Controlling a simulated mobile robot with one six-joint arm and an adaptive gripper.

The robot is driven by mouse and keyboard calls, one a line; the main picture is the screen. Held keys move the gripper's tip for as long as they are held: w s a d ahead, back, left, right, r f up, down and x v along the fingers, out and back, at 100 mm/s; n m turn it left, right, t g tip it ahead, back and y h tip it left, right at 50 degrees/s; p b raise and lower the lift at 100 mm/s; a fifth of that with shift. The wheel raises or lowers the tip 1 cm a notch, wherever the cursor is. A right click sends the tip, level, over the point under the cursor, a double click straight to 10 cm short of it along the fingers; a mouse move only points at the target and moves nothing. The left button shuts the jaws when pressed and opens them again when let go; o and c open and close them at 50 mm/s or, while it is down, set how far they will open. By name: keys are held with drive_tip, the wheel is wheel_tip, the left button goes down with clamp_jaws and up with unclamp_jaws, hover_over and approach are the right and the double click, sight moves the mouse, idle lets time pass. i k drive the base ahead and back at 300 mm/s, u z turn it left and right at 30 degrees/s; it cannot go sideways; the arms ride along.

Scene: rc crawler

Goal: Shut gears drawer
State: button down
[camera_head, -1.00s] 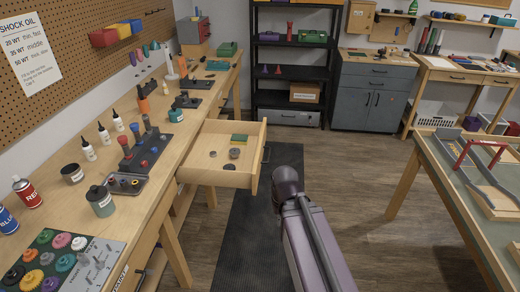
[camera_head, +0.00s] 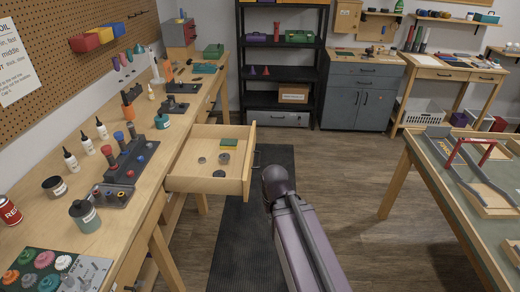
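The wooden drawer (camera_head: 208,185) stands open, pulled out from under the long workbench on the left. It holds a green and yellow block (camera_head: 229,143) and several dark round gear-like parts (camera_head: 222,159). Its dark handle (camera_head: 257,158) is on the front panel, facing right. My purple arm reaches up from the bottom of the picture, and its rounded joint is just right of the drawer front. My gripper is not visible; the arm hides what is beyond that joint. I cannot tell whether anything of mine touches the drawer.
The workbench (camera_head: 110,222) carries bottles, jars and tool holders. A dark mat (camera_head: 228,250) lies on the floor below the drawer. A table with a track (camera_head: 440,185) stands at the right. Open floor (camera_head: 345,190) lies between. A black shelf (camera_head: 285,50) and grey cabinet (camera_head: 358,95) stand behind.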

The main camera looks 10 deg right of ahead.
sight(185, 174)
drive_tip(key=i, duration=0.85)
drive_tip(key=u, duration=0.05)
